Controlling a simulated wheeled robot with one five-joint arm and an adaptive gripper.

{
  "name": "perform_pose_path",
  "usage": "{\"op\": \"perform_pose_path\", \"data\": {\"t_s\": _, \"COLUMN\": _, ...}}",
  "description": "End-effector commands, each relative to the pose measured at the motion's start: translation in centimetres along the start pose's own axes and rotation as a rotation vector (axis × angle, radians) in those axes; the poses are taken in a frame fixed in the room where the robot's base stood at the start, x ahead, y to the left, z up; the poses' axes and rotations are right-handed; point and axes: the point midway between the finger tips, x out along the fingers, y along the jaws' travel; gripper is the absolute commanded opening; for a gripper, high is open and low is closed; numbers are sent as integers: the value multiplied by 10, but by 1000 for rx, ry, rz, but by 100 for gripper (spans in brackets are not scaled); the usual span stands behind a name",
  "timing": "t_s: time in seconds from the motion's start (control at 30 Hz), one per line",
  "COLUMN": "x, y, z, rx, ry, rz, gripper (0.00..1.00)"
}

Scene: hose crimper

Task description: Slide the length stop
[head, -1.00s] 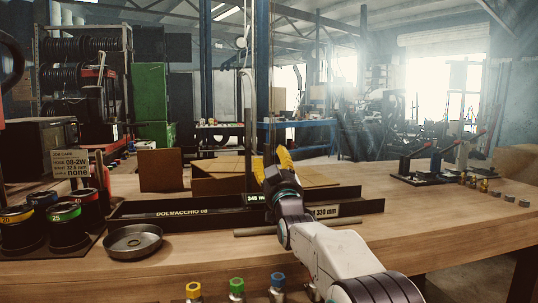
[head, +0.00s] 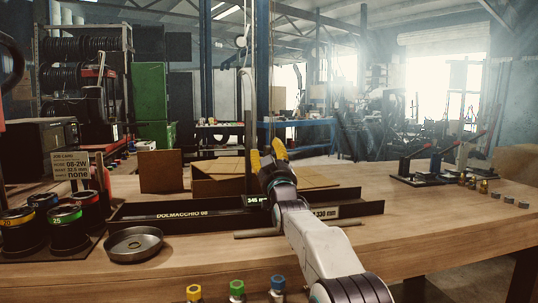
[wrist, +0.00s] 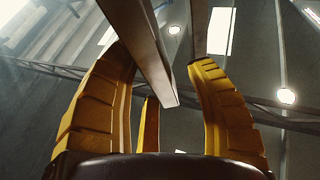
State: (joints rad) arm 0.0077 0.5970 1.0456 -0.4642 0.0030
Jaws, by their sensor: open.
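The length stop's black rail (head: 200,216), lettered DOLMACCHIO 08, lies across the bench and carries a white 330 mm label at the right. My gripper (head: 267,148), with yellow fingers pointing up, is open just right of this bar. In the wrist view, a long bar (wrist: 140,45) passes between the spread fingers; contact is not evident.
A round metal dish (head: 134,244) and colour-ringed black cups (head: 66,226) stand at the left, with a job card (head: 72,166) behind them. A cardboard box (head: 220,183) is behind the rail. Red-handled levers (head: 415,165) stand at the right. Coloured fittings (head: 236,288) line the front.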

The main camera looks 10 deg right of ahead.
Motion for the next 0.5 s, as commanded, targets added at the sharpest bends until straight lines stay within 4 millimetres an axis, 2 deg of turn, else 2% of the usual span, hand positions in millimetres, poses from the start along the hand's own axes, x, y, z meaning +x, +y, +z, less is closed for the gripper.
{"op": "perform_pose_path", "data": {"t_s": 0.1, "x": 0, "y": 0, "z": 0, "rx": 0, "ry": 0, "rz": 0, "gripper": 50}}
{"op": "perform_pose_path", "data": {"t_s": 0.13, "x": 0, "y": 0, "z": 0, "rx": 0, "ry": 0, "rz": 0, "gripper": 53}}
{"op": "perform_pose_path", "data": {"t_s": 0.5, "x": 0, "y": 0, "z": 0, "rx": 0, "ry": 0, "rz": 0, "gripper": 20}}
